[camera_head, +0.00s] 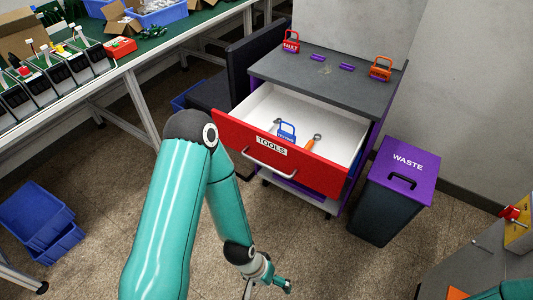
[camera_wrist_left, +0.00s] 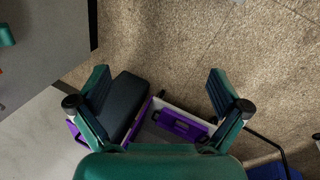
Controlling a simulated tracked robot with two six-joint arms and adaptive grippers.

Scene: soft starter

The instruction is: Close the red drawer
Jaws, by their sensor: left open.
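The red drawer (camera_head: 235,137), labelled TOOLS, is pulled well out of the grey-topped cabinet (camera_head: 330,70). Its silver bar handle (camera_head: 268,163) is on the front. Inside lie a blue-handled tag (camera_head: 287,131) and an orange-handled wrench (camera_head: 313,142). My left gripper (camera_head: 280,284) is low, in front of and below the drawer front, apart from it. In the left wrist view its two fingers (camera_wrist_left: 160,88) are spread with nothing held between them. My right gripper is not in view.
A dark bin with a purple WASTE lid (camera_head: 405,168) stands right of the cabinet. A workbench (camera_head: 150,62) runs along the left, with blue crates (camera_head: 42,220) on the floor. A dark chair (camera_head: 250,65) stands beside the cabinet. Open floor lies before the drawer.

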